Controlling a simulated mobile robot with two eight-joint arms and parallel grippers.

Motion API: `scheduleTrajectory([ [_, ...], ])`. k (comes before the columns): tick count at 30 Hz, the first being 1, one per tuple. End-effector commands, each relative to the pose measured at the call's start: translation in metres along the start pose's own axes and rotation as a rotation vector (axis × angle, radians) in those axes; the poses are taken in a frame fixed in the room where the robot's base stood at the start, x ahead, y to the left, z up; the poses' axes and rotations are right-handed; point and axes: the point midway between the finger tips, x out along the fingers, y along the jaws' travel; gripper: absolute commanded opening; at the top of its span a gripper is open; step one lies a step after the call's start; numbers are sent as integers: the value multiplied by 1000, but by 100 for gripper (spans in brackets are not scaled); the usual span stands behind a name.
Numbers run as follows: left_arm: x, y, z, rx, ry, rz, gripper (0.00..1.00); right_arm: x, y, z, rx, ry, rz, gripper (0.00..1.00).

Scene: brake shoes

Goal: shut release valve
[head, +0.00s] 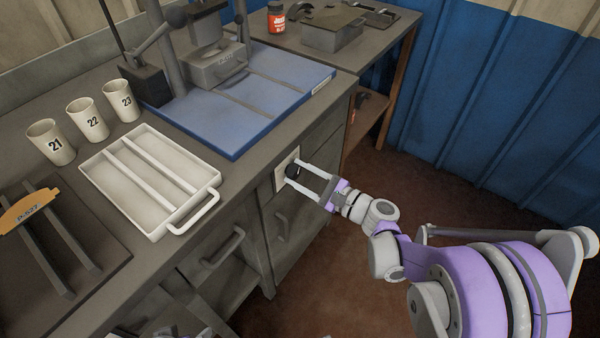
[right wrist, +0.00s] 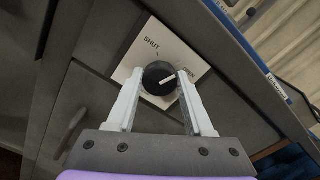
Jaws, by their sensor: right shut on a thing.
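The release valve is a round black knob (right wrist: 159,78) on a pale square plate (right wrist: 133,58) marked SHUT and OPEN. In the right wrist view its white pointer line is turned towards the OPEN mark, away from SHUT. In the head view the plate (head: 281,178) is on the bench's front face, and the knob (head: 292,171) shows between the fingers. My right gripper (head: 297,174) reaches it from the right and is shut on the knob, one finger on each side; it also shows in the right wrist view (right wrist: 160,80). I do not see my left gripper.
A white divided tray (head: 150,231) stands near the bench edge, left of the valve. Behind it are cups 21 (head: 51,143), 22 (head: 87,119) and 23 (head: 121,101). A blue board (head: 232,140) carries a grey press. Drawer handles (head: 222,250) jut out below. Open floor lies right.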

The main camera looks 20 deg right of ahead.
Motion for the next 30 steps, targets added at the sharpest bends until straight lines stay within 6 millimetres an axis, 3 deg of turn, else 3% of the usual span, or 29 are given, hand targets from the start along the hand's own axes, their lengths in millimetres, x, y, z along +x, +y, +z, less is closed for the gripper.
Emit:
scheduleTrajectory([
  [30, -19, 0, -4, 0, 5, 0, 98, 0, 2, -1, -936, 0, 1, 0],
])
